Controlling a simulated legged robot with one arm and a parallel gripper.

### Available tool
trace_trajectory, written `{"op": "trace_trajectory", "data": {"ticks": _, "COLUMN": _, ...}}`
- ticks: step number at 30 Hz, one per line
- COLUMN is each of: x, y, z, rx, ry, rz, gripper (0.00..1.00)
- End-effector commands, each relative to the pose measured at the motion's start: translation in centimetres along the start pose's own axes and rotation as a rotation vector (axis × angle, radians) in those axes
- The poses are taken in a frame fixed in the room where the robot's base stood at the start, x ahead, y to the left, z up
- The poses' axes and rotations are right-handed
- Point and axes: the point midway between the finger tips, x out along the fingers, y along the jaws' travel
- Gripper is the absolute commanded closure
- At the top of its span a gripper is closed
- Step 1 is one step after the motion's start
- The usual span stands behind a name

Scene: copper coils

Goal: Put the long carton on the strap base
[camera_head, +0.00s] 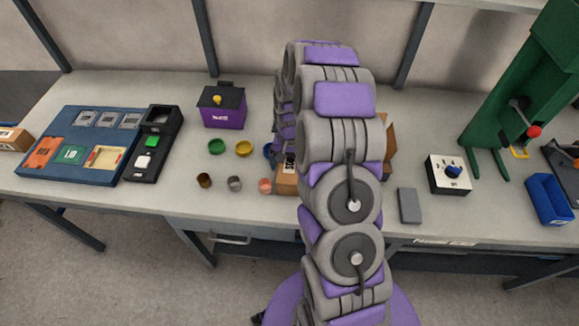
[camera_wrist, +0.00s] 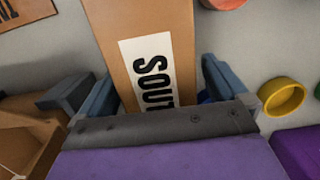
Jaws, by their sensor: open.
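The long carton (camera_wrist: 140,25) is brown cardboard with a white label reading "SOUT". In the wrist view it lies between the two fingers of my gripper (camera_wrist: 158,90), which are open with one on each side of it. Its near end is hidden by the gripper body. In the head view a brown labelled carton (camera_head: 287,182) shows on the table just left of my arm, largely hidden by it. My gripper is hidden behind the arm there. I cannot make out a strap base in either view.
An open cardboard box (camera_head: 389,145) is right of my arm. Small coloured cups (camera_head: 235,184) and a purple box (camera_head: 222,108) are left. A blue tray (camera_head: 70,145) is far left. A grey block (camera_head: 409,205), dial box (camera_head: 448,174) and green press (camera_head: 505,90) are right.

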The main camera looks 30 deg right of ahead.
Motion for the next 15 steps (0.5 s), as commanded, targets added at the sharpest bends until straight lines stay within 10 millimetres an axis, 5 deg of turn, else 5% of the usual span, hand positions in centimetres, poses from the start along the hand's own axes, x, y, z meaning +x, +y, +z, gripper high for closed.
{"op": "trace_trajectory", "data": {"ticks": 15, "x": -0.02, "y": 0.07, "z": -0.11, "rx": 0.000, "ry": 0.000, "rz": -0.001, "gripper": 0.48}}
